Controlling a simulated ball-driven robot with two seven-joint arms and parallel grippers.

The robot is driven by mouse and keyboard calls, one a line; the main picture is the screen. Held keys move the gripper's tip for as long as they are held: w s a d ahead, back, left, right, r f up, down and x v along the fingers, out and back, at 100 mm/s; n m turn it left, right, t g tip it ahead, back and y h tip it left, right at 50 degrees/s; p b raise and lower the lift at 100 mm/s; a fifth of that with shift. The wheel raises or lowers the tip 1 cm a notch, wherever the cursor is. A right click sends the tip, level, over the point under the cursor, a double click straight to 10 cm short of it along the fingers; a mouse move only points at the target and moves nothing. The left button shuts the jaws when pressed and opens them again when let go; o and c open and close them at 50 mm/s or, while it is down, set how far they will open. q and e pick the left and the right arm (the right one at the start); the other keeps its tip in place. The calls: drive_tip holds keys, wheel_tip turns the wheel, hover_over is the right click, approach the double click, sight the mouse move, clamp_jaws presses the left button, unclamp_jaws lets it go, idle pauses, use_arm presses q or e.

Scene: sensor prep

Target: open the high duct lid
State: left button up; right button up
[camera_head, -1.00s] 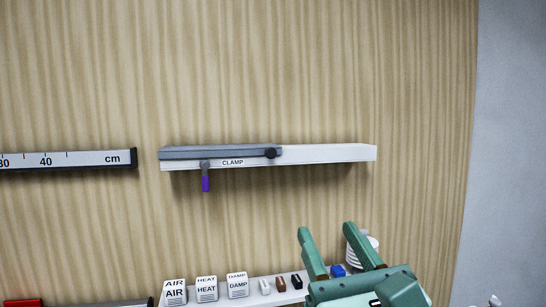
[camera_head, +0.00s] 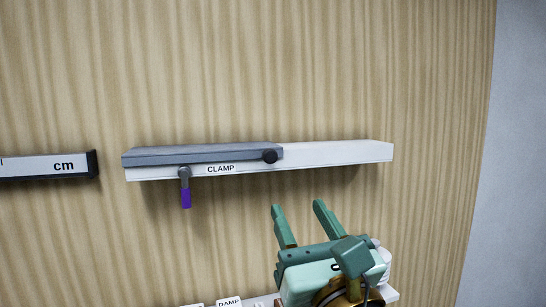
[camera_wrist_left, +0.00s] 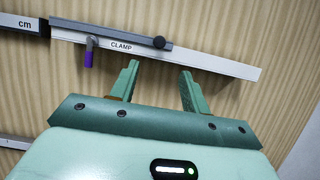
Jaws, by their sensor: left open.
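The high duct (camera_head: 335,156) is a long white channel on the wood-grain wall, marked CLAMP. A grey lid (camera_head: 205,155) lies along its left part, with a dark round knob (camera_head: 269,157) near the lid's right end. A clamp lever with a purple grip (camera_head: 186,197) hangs down on the left. My left gripper (camera_head: 298,212) is open and empty, below and right of the knob, fingers pointing up. In the left wrist view the knob (camera_wrist_left: 159,42) shows above and between the open fingers (camera_wrist_left: 158,68), apart from them. My right gripper is not in view.
A ruler bar marked cm (camera_head: 50,166) is on the wall at the left. The wall between gripper and duct is clear.

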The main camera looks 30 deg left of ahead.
sight(272, 159)
use_arm(q)
drive_tip(key=p+x, duration=0.4)
drive_tip(key=x, duration=0.8)
drive_tip(key=shift+a, duration=0.25)
drive_tip(key=shift+w+a+r, duration=0.15)
drive_tip(key=shift+w+a, duration=0.3)
drive_tip(key=shift+a, duration=0.05)
clamp_jaws()
